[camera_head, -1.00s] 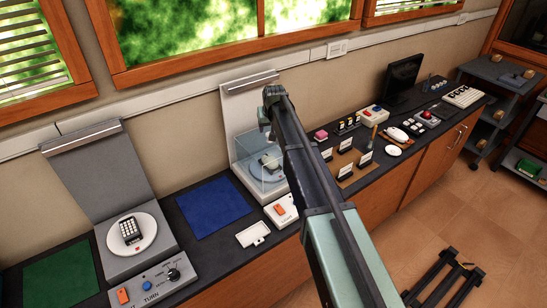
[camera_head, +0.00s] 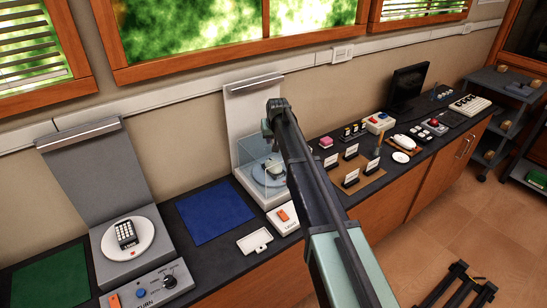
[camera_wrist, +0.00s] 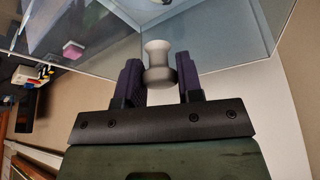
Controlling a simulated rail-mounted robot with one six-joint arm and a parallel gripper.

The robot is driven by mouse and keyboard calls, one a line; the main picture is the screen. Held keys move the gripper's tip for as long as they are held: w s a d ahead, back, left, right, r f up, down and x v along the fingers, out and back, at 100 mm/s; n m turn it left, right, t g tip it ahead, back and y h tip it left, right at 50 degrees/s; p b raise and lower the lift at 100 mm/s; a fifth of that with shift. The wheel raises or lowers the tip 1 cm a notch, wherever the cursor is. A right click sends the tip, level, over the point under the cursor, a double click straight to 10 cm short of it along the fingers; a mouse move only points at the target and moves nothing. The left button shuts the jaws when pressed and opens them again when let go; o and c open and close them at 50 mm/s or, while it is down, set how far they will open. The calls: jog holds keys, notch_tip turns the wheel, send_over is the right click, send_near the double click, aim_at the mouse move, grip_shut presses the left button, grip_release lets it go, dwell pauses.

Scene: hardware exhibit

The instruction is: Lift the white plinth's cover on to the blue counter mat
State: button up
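The clear box cover (camera_head: 250,153) sits over the white plinth (camera_head: 262,193), around a round turntable with a small device on it. My gripper (camera_head: 268,143) is at the top of the cover. In the wrist view, my gripper's fingers (camera_wrist: 160,78) stand either side of the cover's spool-shaped knob (camera_wrist: 158,52), which fills the gap between them; they look shut on it. The cover's glassy panels (camera_wrist: 215,35) fill the top of that view. The blue counter mat (camera_head: 213,210) lies bare, left of the plinth.
A white tag-like plate (camera_head: 254,241) and a box with an orange switch (camera_head: 284,216) lie in front of the plinth. Left of the mat stands a grey plinth (camera_head: 128,238) with a keypad device. Label stands (camera_head: 350,178) stand to the right.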

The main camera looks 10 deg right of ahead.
grip_shut()
notch_tip(320, 180, up, 14)
jog(key=p, duration=1.4)
